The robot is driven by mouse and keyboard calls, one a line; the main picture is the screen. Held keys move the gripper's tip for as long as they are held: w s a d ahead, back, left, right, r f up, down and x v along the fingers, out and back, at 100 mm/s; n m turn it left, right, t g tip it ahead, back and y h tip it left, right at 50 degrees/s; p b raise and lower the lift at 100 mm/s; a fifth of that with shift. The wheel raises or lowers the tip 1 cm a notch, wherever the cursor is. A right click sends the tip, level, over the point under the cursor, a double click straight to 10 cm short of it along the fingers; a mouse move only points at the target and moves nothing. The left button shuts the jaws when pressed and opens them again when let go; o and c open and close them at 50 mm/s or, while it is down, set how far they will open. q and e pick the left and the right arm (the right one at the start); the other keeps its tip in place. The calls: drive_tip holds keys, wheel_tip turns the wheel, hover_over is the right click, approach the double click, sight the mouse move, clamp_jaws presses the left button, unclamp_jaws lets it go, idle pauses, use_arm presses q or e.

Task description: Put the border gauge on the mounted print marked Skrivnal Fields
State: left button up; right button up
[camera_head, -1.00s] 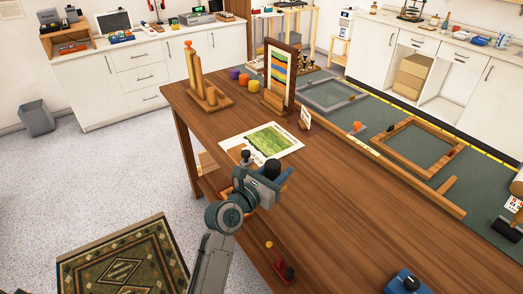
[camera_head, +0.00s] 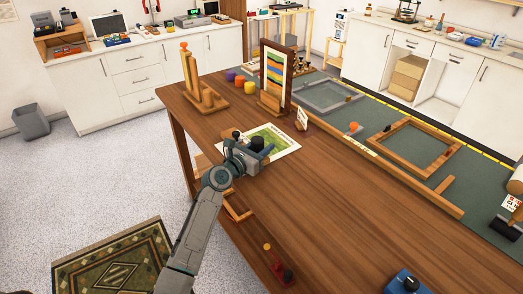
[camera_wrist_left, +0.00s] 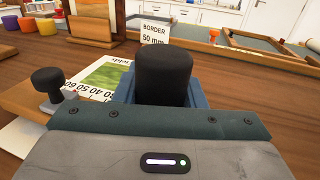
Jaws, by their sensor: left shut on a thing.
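My left gripper (camera_head: 254,150) is shut on the border gauge (camera_head: 236,134). In the left wrist view its black handle (camera_wrist_left: 164,72) stands between the blue fingers. The gauge's wooden part, small dark knob (camera_wrist_left: 48,84) and white numbered scale show to the left of the fingers. The mounted print (camera_head: 283,141), a green field picture with a pale border, lies flat on the table. The gauge is over its near left part, which it hides. Only part of the print's lettering shows, and I cannot tell whether the gauge touches it. My right gripper is not in view.
A small card (camera_head: 302,119) reading "BORDER 50 mm" stands behind the print. An upright striped print (camera_head: 276,76) and a wooden stand (camera_head: 190,76) are farther back. A wooden frame (camera_head: 413,147) lies right on the green mat. The brown tabletop (camera_head: 345,205) is mostly clear at right.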

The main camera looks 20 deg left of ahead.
use_arm(q)
drive_tip(key=shift+f, duration=0.4)
drive_tip(key=shift+f, duration=0.1)
drive_tip(key=o, duration=1.3)
drive_tip(key=shift+s, duration=0.1)
drive_tip(key=v, duration=1.2)
